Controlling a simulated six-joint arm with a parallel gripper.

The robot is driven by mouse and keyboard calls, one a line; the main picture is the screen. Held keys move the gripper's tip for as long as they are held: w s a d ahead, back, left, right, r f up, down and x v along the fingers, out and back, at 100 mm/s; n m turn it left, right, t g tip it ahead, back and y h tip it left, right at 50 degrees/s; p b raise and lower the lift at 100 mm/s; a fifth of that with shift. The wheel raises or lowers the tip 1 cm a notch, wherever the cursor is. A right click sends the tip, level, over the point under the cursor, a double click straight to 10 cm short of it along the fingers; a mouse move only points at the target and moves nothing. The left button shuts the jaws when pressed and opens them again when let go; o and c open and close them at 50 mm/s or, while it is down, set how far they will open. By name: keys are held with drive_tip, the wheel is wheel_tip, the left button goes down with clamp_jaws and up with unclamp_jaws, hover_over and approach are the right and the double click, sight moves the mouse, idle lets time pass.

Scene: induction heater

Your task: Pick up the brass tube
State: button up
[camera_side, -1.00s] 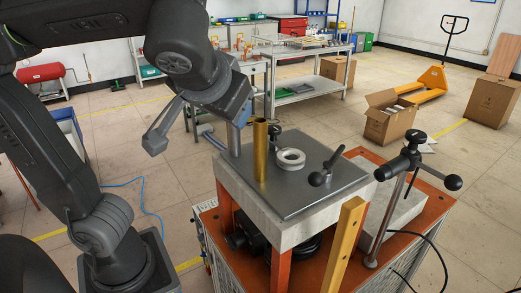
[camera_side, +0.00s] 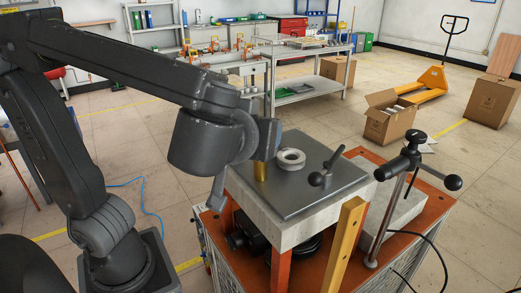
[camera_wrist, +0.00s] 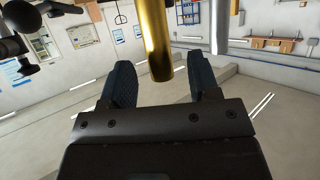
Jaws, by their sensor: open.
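The brass tube (camera_side: 261,172) stands upright on the grey plate of the heater. In the side view only its lower part shows, as my gripper covers its upper part. My gripper (camera_wrist: 160,68) is open, with a dark finger on each side of the tube and space between. The side view shows my gripper (camera_side: 243,165) at the plate's left edge, beside the tube.
A white ring (camera_side: 291,158) lies on the plate (camera_side: 300,190) right of the tube. A black clamp handle (camera_side: 327,168) stands farther right. A grey metal cylinder (camera_wrist: 220,25) is right of the tube in the wrist view, close to the right finger. A yellow post (camera_side: 343,245) stands in front.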

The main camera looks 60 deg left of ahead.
drive_tip(key=x, duration=0.4)
drive_tip(key=shift+w+a, duration=0.1)
drive_tip(key=shift+c, duration=0.2)
clamp_jaws()
